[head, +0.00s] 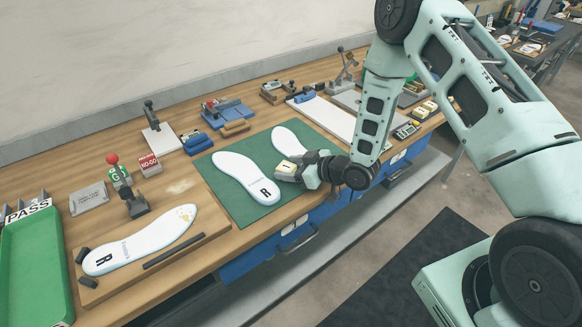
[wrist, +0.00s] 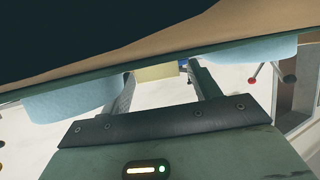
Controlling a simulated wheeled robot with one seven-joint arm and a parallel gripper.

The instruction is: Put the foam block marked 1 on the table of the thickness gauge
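The cream foam block marked 1 (head: 287,168) is at the tips of my gripper (head: 292,171), over the green mat near the printed insole's right edge. Whether the block is clear of the mat is hard to tell. I cannot tell for certain which fixture is the thickness gauge; a small stand with a black knob on a white plate (head: 161,139) stands at the back of the bench.
The green mat (head: 228,208) carries an insole marked R (head: 241,177) and another insole (head: 290,139). A wooden board with an insole (head: 143,240), a red-knobbed fixture (head: 131,197) and a green PASS bin (head: 38,270) are at left. More labelled blocks (head: 424,109) lie right.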

